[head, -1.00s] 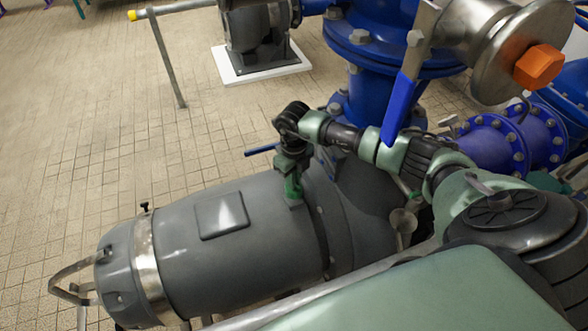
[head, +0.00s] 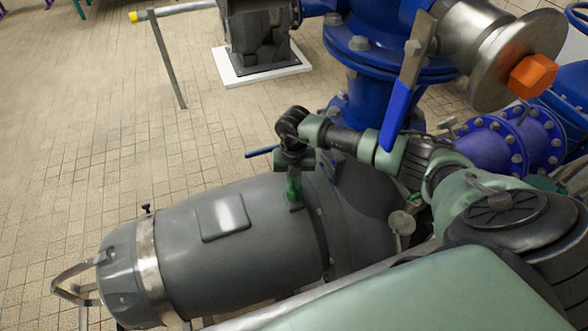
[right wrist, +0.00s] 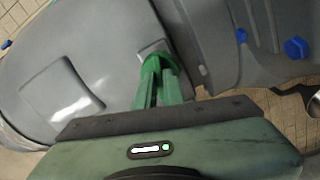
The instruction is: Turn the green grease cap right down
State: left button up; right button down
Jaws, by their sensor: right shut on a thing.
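The green grease cap (right wrist: 153,63) sits on a small grey pad on top of the grey motor housing (head: 240,250). In the right wrist view it shows between the tips of my right gripper (right wrist: 158,75). The fingers are green too, so cap and fingertips are hard to tell apart in the head view. My right gripper (head: 294,190) points down at the housing from above and is shut on the cap. How far down the cap sits cannot be made out. My left gripper is not in view.
A blue lever handle (head: 398,115) hangs above my right arm. An orange hexagonal plug (head: 533,76) and blue flanged pipes (head: 495,145) are at the right. A metal post (head: 166,60) stands behind. Tiled floor at the left is free.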

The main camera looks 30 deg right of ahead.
aim_at(294, 185)
jog(key=shift+w+r+m, duration=0.1)
jog(key=shift+m, duration=0.2)
jog(key=c, duration=1.5)
grip_release()
jog(key=shift+r+b, duration=0.45)
jog(key=shift+r, duration=3.45)
